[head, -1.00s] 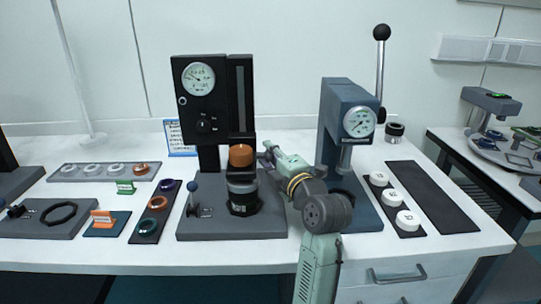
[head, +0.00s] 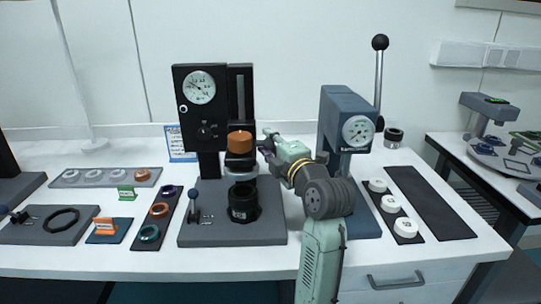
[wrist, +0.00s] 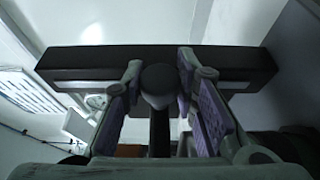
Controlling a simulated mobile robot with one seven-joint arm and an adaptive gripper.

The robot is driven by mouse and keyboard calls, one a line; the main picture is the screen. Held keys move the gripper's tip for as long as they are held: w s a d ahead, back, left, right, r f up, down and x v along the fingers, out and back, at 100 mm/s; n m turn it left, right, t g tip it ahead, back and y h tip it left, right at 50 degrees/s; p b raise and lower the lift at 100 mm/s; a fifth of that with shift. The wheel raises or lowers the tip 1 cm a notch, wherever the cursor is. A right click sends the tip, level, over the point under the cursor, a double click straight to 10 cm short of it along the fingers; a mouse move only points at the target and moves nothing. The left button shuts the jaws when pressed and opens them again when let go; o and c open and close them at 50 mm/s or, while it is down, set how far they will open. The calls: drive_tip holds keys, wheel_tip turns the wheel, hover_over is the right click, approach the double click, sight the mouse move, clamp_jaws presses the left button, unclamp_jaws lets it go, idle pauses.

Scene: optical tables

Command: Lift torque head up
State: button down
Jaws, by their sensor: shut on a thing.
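A wide black bar (wrist: 90,62) runs behind the knob.
A dial gauge (head: 199,87) tops the tester column. A blue-grey press (head: 336,110) with a tall lever stands close right of my arm. White caps (head: 391,204) lie on a dark strip at the right. Coloured rings (head: 159,210) lie at the left.

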wheel_tip(320, 180, up, 4)
drive_tip(key=shift+r+p, duration=0.15)
drive_tip(key=shift+p, duration=0.25)
drive_tip(key=c, duration=1.3)
unclamp_jaws()
drive_tip(key=v, duration=1.2)
